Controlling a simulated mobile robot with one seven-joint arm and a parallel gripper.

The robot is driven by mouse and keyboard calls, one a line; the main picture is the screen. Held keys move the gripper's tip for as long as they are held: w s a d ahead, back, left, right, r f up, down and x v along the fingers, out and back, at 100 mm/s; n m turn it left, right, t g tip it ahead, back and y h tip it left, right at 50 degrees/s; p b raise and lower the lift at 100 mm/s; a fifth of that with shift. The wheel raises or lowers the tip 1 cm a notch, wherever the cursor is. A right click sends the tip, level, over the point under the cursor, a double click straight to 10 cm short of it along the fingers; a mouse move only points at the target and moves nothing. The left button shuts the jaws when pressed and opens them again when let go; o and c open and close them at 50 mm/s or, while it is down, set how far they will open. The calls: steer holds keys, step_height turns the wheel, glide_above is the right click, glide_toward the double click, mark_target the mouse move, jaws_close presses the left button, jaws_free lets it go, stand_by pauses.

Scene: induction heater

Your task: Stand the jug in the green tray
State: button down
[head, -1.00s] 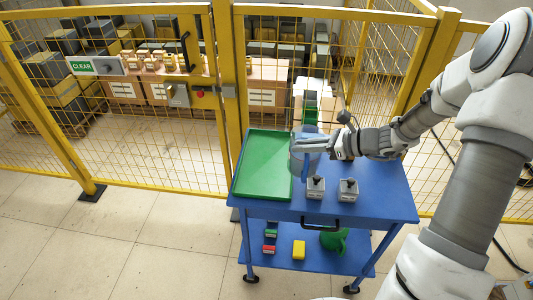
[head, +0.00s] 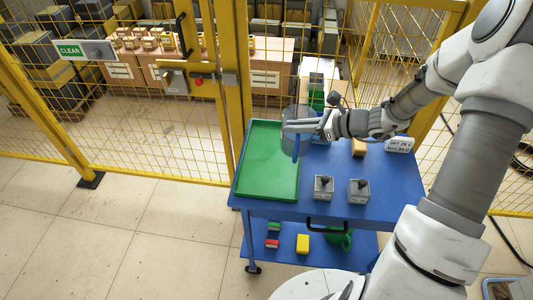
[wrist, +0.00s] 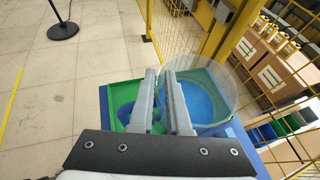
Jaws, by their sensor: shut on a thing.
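The jug (head: 289,115) is see-through with a blue handle (head: 296,146). My gripper (head: 290,127) is shut on it and hides part of it in the head view. The jug looks upright, overlapping the far right corner of the green tray (head: 262,182); its height above the surface is hard to tell. In the wrist view the jug's clear round rim (wrist: 232,80) shows beyond my gripper (wrist: 160,74), with blue and green visible through it. The tray lies empty on the left of the blue cart top.
Two grey blocks with black knobs (head: 323,188) (head: 359,191) stand right of the tray. A green jug-like vessel (head: 340,238) is on the lower shelf. A yellow fence (head: 232,100) stands behind.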

steer(key=s+a+f+b, duration=0.1)
steer(key=a+f, duration=0.7)
steer(key=f, duration=0.1)
steer(key=shift+s+a, duration=0.2)
steer(key=shift+f, duration=0.1)
steer(key=c, duration=0.8)
jaws_free()
steer(key=shift+c, duration=0.2)
steer(key=v, duration=1.2)
steer(key=shift+p, duration=0.3)
